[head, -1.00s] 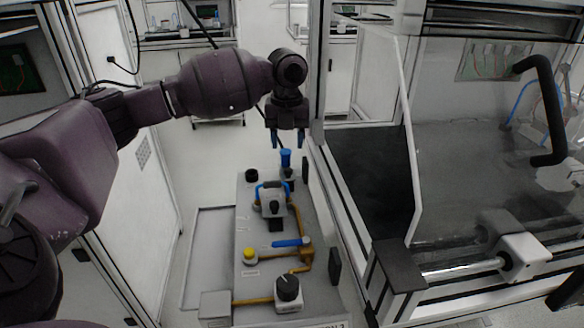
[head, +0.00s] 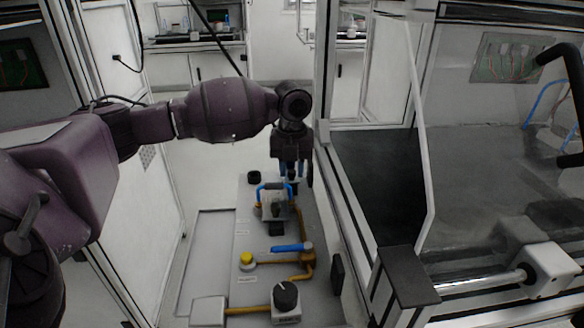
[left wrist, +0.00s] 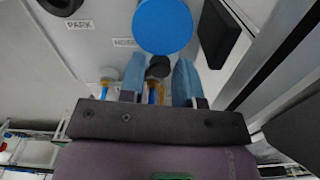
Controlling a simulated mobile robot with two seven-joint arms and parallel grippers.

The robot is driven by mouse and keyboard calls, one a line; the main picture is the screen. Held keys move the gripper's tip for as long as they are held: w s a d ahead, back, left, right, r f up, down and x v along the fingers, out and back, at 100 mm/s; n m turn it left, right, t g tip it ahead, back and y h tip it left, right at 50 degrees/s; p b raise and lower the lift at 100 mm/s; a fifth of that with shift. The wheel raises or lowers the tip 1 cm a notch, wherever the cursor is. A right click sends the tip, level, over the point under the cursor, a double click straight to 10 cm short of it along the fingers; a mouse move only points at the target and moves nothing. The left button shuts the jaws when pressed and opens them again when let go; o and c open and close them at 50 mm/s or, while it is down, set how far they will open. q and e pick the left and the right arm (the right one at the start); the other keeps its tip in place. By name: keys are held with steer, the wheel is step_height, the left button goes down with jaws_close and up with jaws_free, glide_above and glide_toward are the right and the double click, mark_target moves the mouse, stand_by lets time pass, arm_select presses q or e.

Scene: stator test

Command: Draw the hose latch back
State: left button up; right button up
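The grey panel (head: 245,215) carries a blue hose loop (head: 262,187) on a small grey fitting. A black knob (head: 277,208) stands on that fitting; I cannot tell for certain whether it is the hose latch. My left gripper (head: 291,171) points down over the far end of the panel, just beyond the hose loop. In the left wrist view, its two blue fingers (left wrist: 159,80) are apart, and a dark round knob (left wrist: 158,67) shows in the gap, with no visible contact. A large blue disc (left wrist: 162,25) lies just beyond the fingertips. My right gripper is not in view.
A blue lever (head: 287,248), a yellow button (head: 246,259) and a black dial (head: 286,295) sit nearer on the panel. A black block (left wrist: 224,32) is right of the blue disc. A glass-fronted cabinet with a dark ledge (head: 375,175) stands close on the right.

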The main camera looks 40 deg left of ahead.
mark_target(293, 176)
arm_select(q)
jaws_close()
steer(key=shift+s+d+r+p, duration=0.25)
steer(key=shift+s+d+p, duration=0.15)
steer(key=shift+p, duration=0.1)
steer(key=shift+s+d+r+p, duration=0.15)
steer(key=shift+s+d+p, duration=0.35)
steer(key=shift+d+p, duration=0.15)
steer(key=shift+s+d, duration=0.15)
steer(key=shift+d, duration=0.05)
steer(key=shift+f, duration=0.5)
steer(key=shift+o, duration=2.1)
jaws_free()
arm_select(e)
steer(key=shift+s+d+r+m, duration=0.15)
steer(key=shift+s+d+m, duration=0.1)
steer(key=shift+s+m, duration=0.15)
arm_select(q)
steer(key=shift+r, duration=0.1)
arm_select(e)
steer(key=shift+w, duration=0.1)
